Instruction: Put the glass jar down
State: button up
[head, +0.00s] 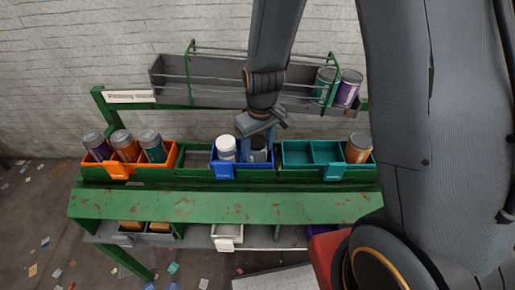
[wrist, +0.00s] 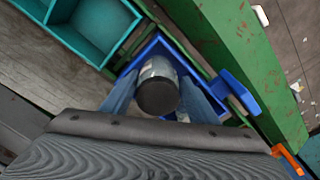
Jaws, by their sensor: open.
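The glass jar (wrist: 157,84) has a dark lid and a clear grey body. It stands in the blue bin (wrist: 222,83), and in the head view the jar (head: 257,155) shows in the bin's right compartment, partly hidden by my gripper. My gripper (head: 258,138) points down over that compartment. In the wrist view its two fingers (wrist: 160,92) are open, one on each side of the jar. I cannot tell whether either finger still touches it.
A white-capped bottle (head: 226,148) stands in the blue bin's left compartment. An orange bin (head: 118,170) with several jars stands to the left. A teal bin (head: 297,152) with an orange jar (head: 359,148) is to the right. A grey rack (head: 215,68) is behind.

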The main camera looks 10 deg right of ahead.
jog(key=r, duration=0.3)
jog(key=r+b, duration=0.1)
jog(key=r, duration=0.3)
jog(key=r+b, duration=0.1)
jog(key=r, duration=0.3)
jog(key=shift+s+d+r, duration=0.1)
jog(key=shift+s+d, duration=0.1)
jog(key=shift+s, duration=0.2)
jog(key=shift+s+d+r, duration=0.15)
jog(key=shift+s+d, duration=0.05)
jog(key=s+d+f+m, duration=0.1)
jog(key=s+d+m, duration=0.4)
jog(key=s+d, duration=0.3)
jog(key=shift+s+d+f, duration=0.15)
jog(key=shift+s+f, duration=0.05)
jog(key=shift+s, duration=0.05)
